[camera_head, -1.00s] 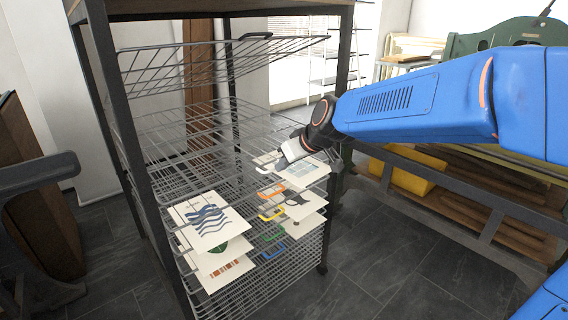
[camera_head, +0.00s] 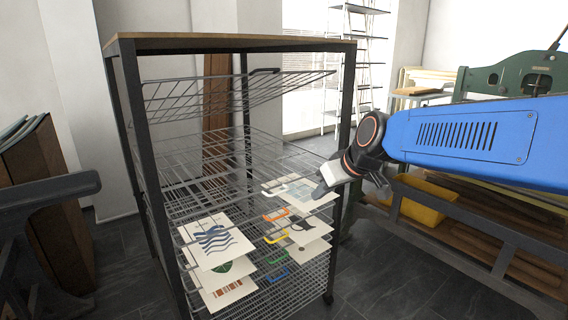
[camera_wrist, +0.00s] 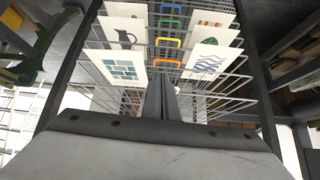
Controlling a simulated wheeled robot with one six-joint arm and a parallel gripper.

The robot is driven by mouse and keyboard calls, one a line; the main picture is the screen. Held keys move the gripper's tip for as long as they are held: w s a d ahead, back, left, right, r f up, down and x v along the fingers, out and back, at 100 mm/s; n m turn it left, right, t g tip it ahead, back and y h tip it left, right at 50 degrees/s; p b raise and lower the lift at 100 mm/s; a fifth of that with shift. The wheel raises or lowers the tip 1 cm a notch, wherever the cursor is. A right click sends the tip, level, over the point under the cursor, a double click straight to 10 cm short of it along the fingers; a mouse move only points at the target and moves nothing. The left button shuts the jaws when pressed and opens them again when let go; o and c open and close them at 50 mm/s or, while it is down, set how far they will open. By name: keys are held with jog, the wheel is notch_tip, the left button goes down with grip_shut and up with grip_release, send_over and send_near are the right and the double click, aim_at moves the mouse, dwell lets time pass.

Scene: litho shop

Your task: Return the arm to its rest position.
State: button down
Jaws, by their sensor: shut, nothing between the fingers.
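My blue arm (camera_head: 468,138) reaches in from the right in the head view. The fingertips are near the orange handle (camera_wrist: 166,63) in that view. I cannot tell the exact gap between gripper and rack. No marker of a rest position shows.
The rack holds prints, among them a blue wave print (camera_head: 214,240) and a grey-blue block print (camera_head: 303,190). One upper wire shelf (camera_head: 225,95) is tilted up. A green press (camera_head: 520,75) and a bench with a yellow item (camera_head: 425,205) stand right. Dark floor lies in front.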

jog(key=s+d+f+m+h, duration=0.1)
jog(key=s+d+f, duration=0.3)
jog(key=s, duration=0.5)
jog(key=s+d+f+m+g+h, duration=0.1)
jog(key=s+d+f+m+h, duration=0.1)
jog(key=s+d, duration=0.5)
jog(key=s+d+f+m+g+h, duration=0.1)
jog(key=s+d+f+m, duration=0.2)
jog(key=s, duration=0.8)
notch_tip(320, 180, down, 4)
jog(key=d, duration=0.2)
jog(key=shift+d+r, duration=0.25)
jog(key=shift+d, duration=0.1)
